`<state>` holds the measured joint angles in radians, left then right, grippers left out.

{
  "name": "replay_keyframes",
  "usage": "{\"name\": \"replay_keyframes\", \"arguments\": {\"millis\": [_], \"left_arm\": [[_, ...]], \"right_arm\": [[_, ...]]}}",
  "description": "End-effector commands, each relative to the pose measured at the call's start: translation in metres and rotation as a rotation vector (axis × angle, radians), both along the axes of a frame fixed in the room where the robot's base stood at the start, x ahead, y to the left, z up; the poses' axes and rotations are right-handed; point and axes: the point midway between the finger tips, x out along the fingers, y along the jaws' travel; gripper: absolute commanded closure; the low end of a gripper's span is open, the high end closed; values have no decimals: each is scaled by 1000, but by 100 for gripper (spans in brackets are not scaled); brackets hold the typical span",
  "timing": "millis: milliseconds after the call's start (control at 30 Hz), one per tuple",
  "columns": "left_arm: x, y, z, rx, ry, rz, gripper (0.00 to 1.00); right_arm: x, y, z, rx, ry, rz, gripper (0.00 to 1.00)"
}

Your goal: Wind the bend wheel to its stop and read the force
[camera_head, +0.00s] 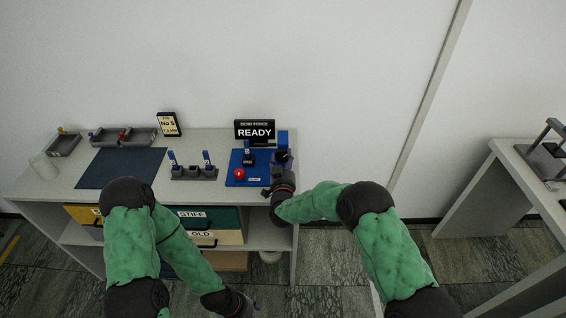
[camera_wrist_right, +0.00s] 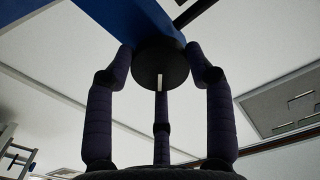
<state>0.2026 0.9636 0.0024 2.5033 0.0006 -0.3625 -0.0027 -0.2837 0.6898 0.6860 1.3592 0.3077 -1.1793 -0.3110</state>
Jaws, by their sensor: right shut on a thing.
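The blue bend press (camera_head: 238,178) stands at the bench's right end, with a red knob (camera_head: 239,173) at its front left. The black display (camera_head: 254,130) behind it reads "BEND FORCE" and "READY". My right gripper (camera_head: 277,180) is at the press's right side. In the right wrist view, its three padded fingers close around the rim of the dark round bend wheel (camera_wrist_right: 160,68), which has a white mark on its face. The wheel is mounted below a blue press part. My left gripper (camera_head: 240,304) hangs low in front of the bench; its fingers are unclear.
A rack with blue-topped pieces (camera_head: 193,173) stands left of the press. A dark blue mat (camera_head: 120,168), grey trays (camera_head: 125,143) and a "No 5" sign (camera_head: 169,124) are farther left. Drawers marked "STIFF" and "OLD" are below. Another table (camera_head: 485,190) stands at right.

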Motion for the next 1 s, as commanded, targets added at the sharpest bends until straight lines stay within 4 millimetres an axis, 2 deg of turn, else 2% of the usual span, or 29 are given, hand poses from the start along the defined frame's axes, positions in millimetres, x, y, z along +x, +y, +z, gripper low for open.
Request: {"name": "replay_keyframes", "arguments": {"millis": [33, 1000], "left_arm": [[0, 0, -8, 0, 0, 0, 60], [0, 0, -120, 0, 0, 0, 60]], "right_arm": [[1, 0, -1, 33, -6, 0, 79], [1, -1, -1, 944, -9, 1, 79]]}}
